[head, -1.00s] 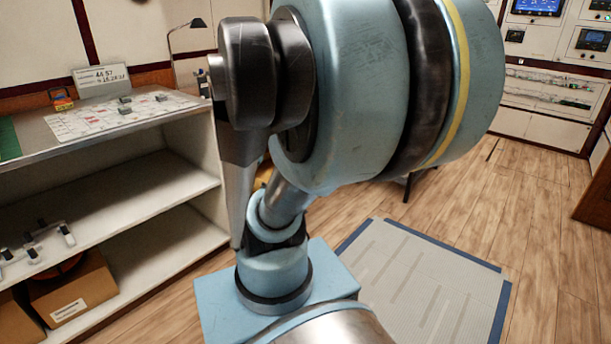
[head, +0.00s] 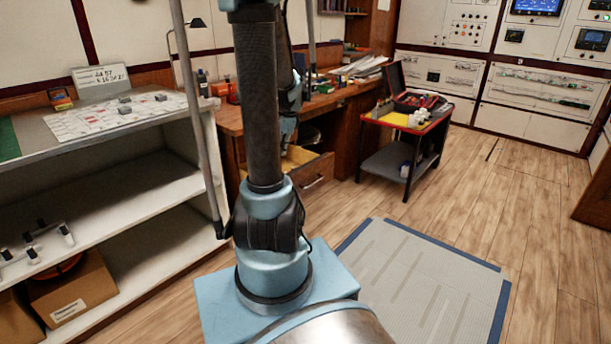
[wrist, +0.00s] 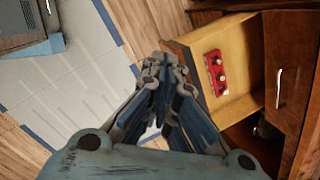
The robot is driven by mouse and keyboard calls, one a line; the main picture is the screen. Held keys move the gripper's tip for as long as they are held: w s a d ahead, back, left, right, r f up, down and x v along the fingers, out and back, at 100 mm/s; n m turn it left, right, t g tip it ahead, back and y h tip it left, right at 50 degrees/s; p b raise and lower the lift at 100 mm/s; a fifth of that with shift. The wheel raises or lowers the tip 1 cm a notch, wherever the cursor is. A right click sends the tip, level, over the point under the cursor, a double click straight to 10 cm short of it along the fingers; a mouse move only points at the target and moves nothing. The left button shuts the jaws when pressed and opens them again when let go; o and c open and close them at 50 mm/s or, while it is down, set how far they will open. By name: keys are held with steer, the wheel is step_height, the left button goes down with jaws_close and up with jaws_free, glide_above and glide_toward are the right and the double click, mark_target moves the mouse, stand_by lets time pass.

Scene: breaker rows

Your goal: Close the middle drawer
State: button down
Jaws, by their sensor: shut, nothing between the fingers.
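A wooden desk drawer stands open in the head view, its front (head: 316,175) partly behind my arm. I cannot tell from the head view which level it is. In the wrist view an open drawer with pale yellow inner walls (wrist: 238,45) holds a red piece with two round knobs (wrist: 216,73). My gripper (wrist: 160,68) is shut and empty, left of this drawer in the wrist view, with its tips close to the drawer's near end. Whether they touch it is unclear.
A brown wooden front with a handle (wrist: 289,70) lies right of the open drawer. The desk top (head: 330,98) carries papers and small items. A tool cart (head: 408,128) stands right of the desk, white shelves (head: 110,143) at left. A grey floor mat (head: 415,285) is clear.

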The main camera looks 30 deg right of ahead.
mark_target(306, 172)
steer(key=w+d+f+m+t, duration=0.1)
steer(key=w+d+f+m, duration=0.1)
steer(key=d+f+m, duration=0.6)
steer(key=w+d+f+m, duration=0.2)
steer(key=d+f+m, duration=0.15)
steer(key=d, duration=0.85)
steer(key=shift+n, duration=0.25)
steer(key=shift+w+a+f, duration=0.55)
steer(key=shift+w+f, duration=0.65)
steer(key=shift+f, duration=0.3)
steer(key=shift+w+a+f, duration=0.55)
steer(key=shift+w+f, duration=0.65)
steer(key=shift+f, duration=0.35)
steer(key=shift+w+a+f, duration=0.55)
steer(key=shift+w+f, duration=0.65)
steer(key=shift+f, duration=0.3)
